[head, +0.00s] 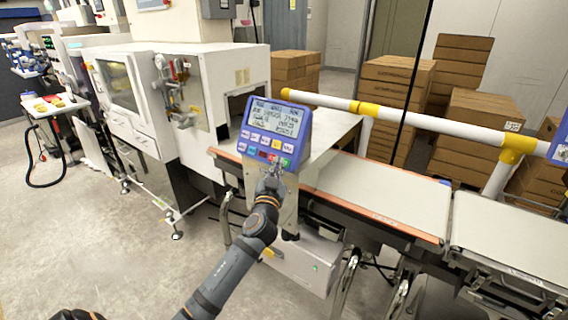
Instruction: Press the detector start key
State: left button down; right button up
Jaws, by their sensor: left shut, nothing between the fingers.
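The detector's blue control box (305,148) stands over the belt, with a grey lit screen (276,117) above two rows of small keys. A green key (286,162) sits at the right end of the lower row, with red keys to its left. The key labels are too small to read, so I cannot tell which is marked start. My left gripper (277,168) is shut and empty, its tips at the box's lower edge, just below and left of the green key. I cannot tell whether they touch it. My right gripper is out of view.
The conveyor belt (375,198) runs right from the box, with a yellow and white rail (410,117) behind it. A white machine (225,85) stands behind and left. Cardboard boxes (395,80) are stacked at the back. The floor at front left is clear.

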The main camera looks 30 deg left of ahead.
pick_arm(q)
jog(key=shift+w+f, duration=0.1)
dwell(0.3)
jog(key=shift+w+f+b, duration=0.1)
jog(key=shift+w+b, duration=0.25)
jog(key=shift+b, duration=0.05)
jog(key=shift+w+f+b, duration=0.2)
jog(key=shift+w+b, duration=0.1)
jog(key=shift+b, duration=0.1)
dwell(0.5)
jog(key=shift+s, duration=0.1)
jog(key=shift+s+r, duration=0.4)
jog(key=shift+s, duration=0.25)
jog(key=shift+s+a+r+p, duration=0.1)
jog(key=shift+s+r+p, duration=0.2)
jog(key=shift+s, duration=0.45)
jog(key=shift+s+a+r+p, duration=0.15)
jog(key=shift+s+r, duration=0.3)
jog(key=shift+s, duration=0.25)
jog(key=shift+s+d+r+p, duration=0.1)
jog(key=shift+s+r+p, duration=0.2)
jog(key=shift+s, duration=0.45)
jog(key=shift+r, duration=0.1)
